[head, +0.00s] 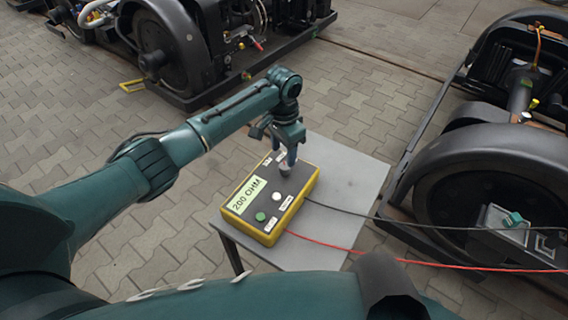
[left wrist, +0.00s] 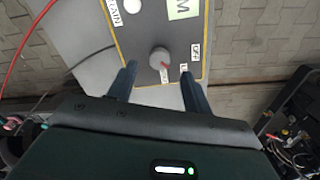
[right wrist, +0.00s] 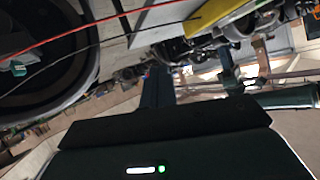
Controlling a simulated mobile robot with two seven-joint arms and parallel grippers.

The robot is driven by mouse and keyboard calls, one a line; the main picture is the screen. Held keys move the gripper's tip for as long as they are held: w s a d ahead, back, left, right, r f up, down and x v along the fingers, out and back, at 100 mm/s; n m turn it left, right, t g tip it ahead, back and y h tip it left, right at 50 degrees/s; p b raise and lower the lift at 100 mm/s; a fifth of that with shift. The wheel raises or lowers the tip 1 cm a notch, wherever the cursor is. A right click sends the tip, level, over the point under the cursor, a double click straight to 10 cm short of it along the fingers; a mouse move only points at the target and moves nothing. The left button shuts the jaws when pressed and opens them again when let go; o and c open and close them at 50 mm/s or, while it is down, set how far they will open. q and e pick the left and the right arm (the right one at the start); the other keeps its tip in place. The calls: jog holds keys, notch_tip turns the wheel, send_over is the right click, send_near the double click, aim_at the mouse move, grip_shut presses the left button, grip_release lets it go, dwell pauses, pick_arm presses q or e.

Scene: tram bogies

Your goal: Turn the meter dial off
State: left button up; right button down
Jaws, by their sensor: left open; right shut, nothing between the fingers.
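The meter (head: 283,218) is a yellow box with a dark top and a green display reading 200 OHM. Its grey round dial (head: 285,168) is near the far end of the top; it also shows in the left wrist view (left wrist: 160,57). There the dial's red mark points toward the lower edge labels, not at the OFF label (left wrist: 196,51) on the right. My left gripper (head: 287,150) is open above the dial; in the left wrist view its fingers lie either side and slightly short of it. My right gripper (right wrist: 157,76) is shut and empty, away from the meter.
The meter stands on a small grey table (head: 351,180). A red cable (head: 350,249) and a black cable (head: 372,217) run right from it. A green button (head: 260,217) and a white button (head: 277,196) sit on its top. Bogies (head: 478,180) stand to the right and behind.

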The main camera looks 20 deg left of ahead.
aim_at(284, 166)
pick_arm(q)
notch_tip(284, 166, down, 4)
jog(key=shift+f+b, duration=0.2)
jog(key=shift+b, duration=0.1)
jog(key=shift+f, duration=0.5)
pick_arm(e)
jog(key=shift+s+d+r+t, duration=0.1)
jog(key=shift+d+r+t, duration=0.15)
jog(key=shift+t, duration=0.15)
pick_arm(q)
jog(key=shift+c, duration=0.5)
jog(key=c, duration=0.9)
jog(key=shift+o, duration=0.2)
jog(key=shift+r, duration=0.1)
